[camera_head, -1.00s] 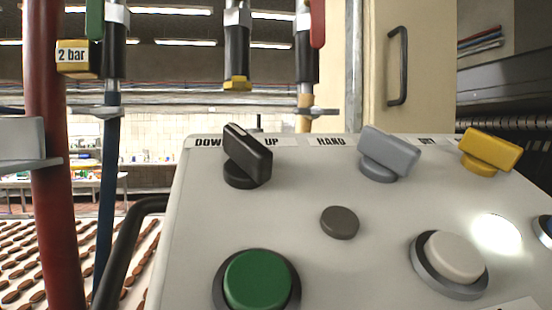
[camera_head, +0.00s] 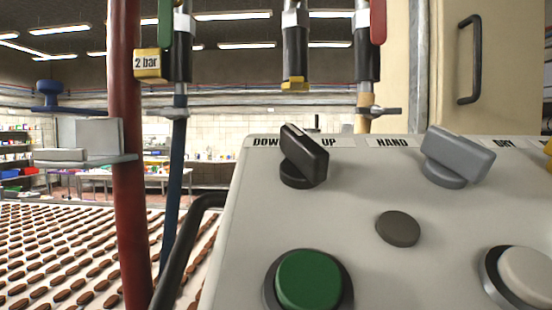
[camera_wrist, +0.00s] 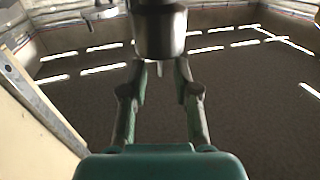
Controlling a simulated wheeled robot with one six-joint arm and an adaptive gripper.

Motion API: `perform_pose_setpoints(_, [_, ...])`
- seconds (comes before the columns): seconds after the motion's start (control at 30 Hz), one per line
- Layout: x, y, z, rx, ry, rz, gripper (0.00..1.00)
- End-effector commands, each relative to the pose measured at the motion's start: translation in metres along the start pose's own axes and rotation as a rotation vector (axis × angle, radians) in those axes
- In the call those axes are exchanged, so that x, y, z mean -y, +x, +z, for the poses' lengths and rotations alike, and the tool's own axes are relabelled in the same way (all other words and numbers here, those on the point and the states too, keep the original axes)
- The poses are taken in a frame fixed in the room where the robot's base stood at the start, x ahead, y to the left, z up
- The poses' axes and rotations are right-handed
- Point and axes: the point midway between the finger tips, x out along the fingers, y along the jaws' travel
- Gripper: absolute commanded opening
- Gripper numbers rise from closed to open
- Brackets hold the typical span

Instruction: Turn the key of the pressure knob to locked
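A grey control panel (camera_head: 345,270) fills the lower right of the head view. It carries a black lever switch (camera_head: 304,156) between "DOWN" and "UP" and a grey lever switch (camera_head: 454,157) by "HAND" and "DRY". I cannot make out a pressure knob with a key or a locked mark. In the wrist view, my gripper (camera_wrist: 161,68) has its two fingers apart, pointing up the picture. A metal cylinder (camera_wrist: 160,32) overlaps the fingertips at the top; I cannot tell how far it is from them. My gripper does not show in the head view.
A red pipe (camera_head: 127,220) stands left of the panel. The panel also has a green button (camera_head: 309,280). A belt of brown pieces (camera_head: 60,262) runs at lower left.

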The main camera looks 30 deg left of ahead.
Motion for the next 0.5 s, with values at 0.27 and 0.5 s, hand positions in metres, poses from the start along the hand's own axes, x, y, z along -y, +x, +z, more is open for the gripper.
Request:
perform_pose_setpoints(0.27, [0.000, 0.013, 0.000, 0.000, -0.001, 0.000, 0.30])
perform_pose_setpoints(0.5, [0.000, 0.014, 0.000, 0.000, -0.001, 0.000, 0.30])
